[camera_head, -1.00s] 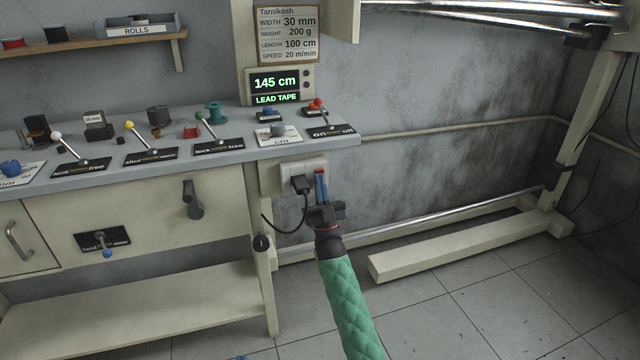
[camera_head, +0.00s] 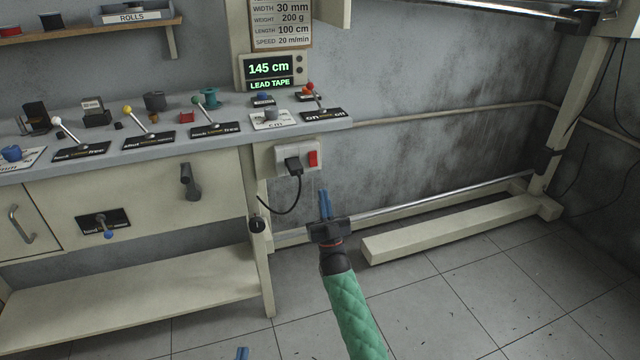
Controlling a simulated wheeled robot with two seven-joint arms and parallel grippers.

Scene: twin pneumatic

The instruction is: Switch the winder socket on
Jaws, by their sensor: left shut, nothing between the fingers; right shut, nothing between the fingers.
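The winder socket (camera_head: 279,163) is a pale box on the wall under the bench's right end. A black plug (camera_head: 292,166) sits in its left part, with a black cable hanging in a loop. A red rocker switch (camera_head: 313,158) is on its right part, in full view; I cannot tell for sure which way it is tipped. My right gripper (camera_head: 325,193) is shut and empty, with blue fingers pointing up, below the switch and apart from it. My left gripper (camera_head: 242,352) shows only its blue fingertips at the bottom edge, shut and empty.
The bench top (camera_head: 185,155) carries several levers, including a red-knobbed on/off lever (camera_head: 314,98) above the socket. A display (camera_head: 270,72) reads 145 cm, LEAD TAPE. A pale floor beam (camera_head: 450,228) lies to the right.

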